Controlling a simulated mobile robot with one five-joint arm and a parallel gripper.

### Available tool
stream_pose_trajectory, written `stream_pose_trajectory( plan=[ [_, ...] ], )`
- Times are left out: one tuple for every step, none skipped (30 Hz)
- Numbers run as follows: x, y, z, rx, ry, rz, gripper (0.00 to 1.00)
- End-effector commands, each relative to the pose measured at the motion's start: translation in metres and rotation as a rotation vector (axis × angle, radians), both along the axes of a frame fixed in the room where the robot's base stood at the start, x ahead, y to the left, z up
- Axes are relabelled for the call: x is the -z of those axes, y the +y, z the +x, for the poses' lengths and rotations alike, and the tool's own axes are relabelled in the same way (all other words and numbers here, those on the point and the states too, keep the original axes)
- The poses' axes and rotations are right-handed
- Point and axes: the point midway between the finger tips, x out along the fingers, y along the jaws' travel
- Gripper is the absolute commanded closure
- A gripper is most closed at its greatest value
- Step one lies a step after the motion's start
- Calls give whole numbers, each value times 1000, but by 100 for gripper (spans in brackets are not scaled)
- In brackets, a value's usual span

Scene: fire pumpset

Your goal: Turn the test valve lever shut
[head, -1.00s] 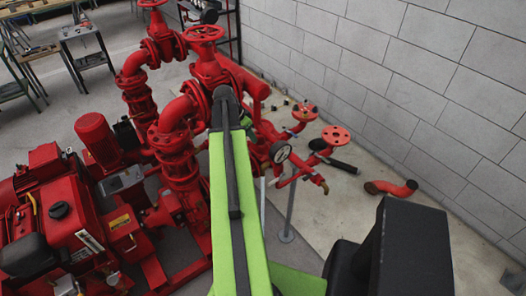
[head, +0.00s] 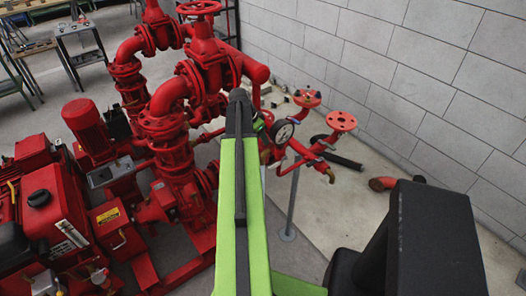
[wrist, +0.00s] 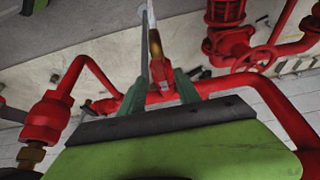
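The wrist view shows a brass valve piece (wrist: 156,46) on a red pipe, with a thin grey bar (wrist: 144,48) beside it. I cannot tell whether this bar is the test valve lever or a support post behind it. My gripper (wrist: 160,88) has two green fingers spread apart, pointing towards the brass piece, with no object clearly held between them. In the head view my green arm hides most of the gripper. Small brass fittings (head: 331,176) show on the red branch pipes to the right of the arm; no lever can be made out clearly there.
A round gauge (head: 283,131) sits close to the right of my arm. Red flanges (head: 341,121) stand beyond it, near the grey block wall (head: 410,80). A grey post (head: 291,200) rises from the floor. Large red pumps and pipes (head: 168,130) crowd the left. A red handwheel (wrist: 255,58) shows in the wrist view.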

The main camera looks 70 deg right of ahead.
Motion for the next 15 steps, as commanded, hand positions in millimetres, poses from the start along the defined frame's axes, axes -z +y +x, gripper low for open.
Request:
stream_pose_trajectory(
  plan=[
    [19, -4, -2, 1, 0, 0, 61],
    [22, -5, -3, 0, 0, 0, 61],
    [26, -7, -4, -1, 0, 0, 61],
    [27, -8, -4, -1, 0, 0, 61],
    [28, -8, -5, -1, 0, 0, 61],
    [29, -9, -5, -2, 1, 0, 61],
    [29, -9, -5, -2, 1, 0, 61],
    [28, -9, -6, -2, 1, 0, 61],
    [27, -9, -6, -2, 1, 0, 61],
    [27, -9, -6, -2, 1, 0, 61],
    [26, -9, -6, -2, 1, 0, 61],
    [26, -9, -6, -2, 1, 0, 61],
    [26, -9, -6, -2, 1, 0, 61],
    [26, -9, -5, -2, 1, 0, 64],
    [26, -9, -5, -2, 1, 0, 69]
  ],
)
